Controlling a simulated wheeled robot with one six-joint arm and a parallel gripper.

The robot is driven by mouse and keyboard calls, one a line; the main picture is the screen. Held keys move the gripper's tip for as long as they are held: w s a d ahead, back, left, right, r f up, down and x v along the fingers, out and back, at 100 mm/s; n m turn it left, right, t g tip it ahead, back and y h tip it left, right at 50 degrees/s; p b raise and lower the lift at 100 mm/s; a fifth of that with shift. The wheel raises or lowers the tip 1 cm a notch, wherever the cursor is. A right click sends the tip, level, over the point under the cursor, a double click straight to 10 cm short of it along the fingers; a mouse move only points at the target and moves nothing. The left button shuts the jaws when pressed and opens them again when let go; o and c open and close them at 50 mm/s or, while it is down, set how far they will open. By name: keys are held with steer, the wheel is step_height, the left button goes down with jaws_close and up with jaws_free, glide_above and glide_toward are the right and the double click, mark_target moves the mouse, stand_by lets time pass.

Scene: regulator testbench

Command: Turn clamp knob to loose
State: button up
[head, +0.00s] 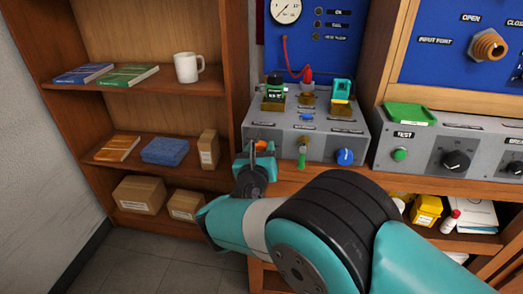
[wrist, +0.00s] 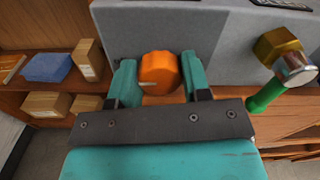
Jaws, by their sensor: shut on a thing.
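An orange knob (head: 261,146) sticks out of the front left of the grey testbench box (head: 270,133). In the wrist view the orange knob (wrist: 158,73) sits between the two teal fingers, with a pale mark low on its face. My gripper (head: 256,155) is shut on this knob; it also fills the lower middle of the wrist view (wrist: 159,82). I cannot read a label that names the clamp knob. My fingers and wrist partly hide the knob in the head view.
A green-handled lever (head: 302,154) with a brass fitting stands just right of the knob, and a blue knob (head: 345,157) lies further right. Another grey panel (head: 450,150) stands at the right. Wooden shelves (head: 150,88) hold books, boxes and a white mug (head: 188,68).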

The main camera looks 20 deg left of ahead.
steer(key=shift+f, duration=0.2)
steer(key=o, duration=0.9)
steer(key=shift+r, duration=0.1)
steer(key=shift+s, duration=0.1)
steer(key=b+v, duration=0.4)
steer(key=v, duration=1.3)
steer(key=shift+s+b, duration=0.15)
steer(key=shift+b, duration=0.25)
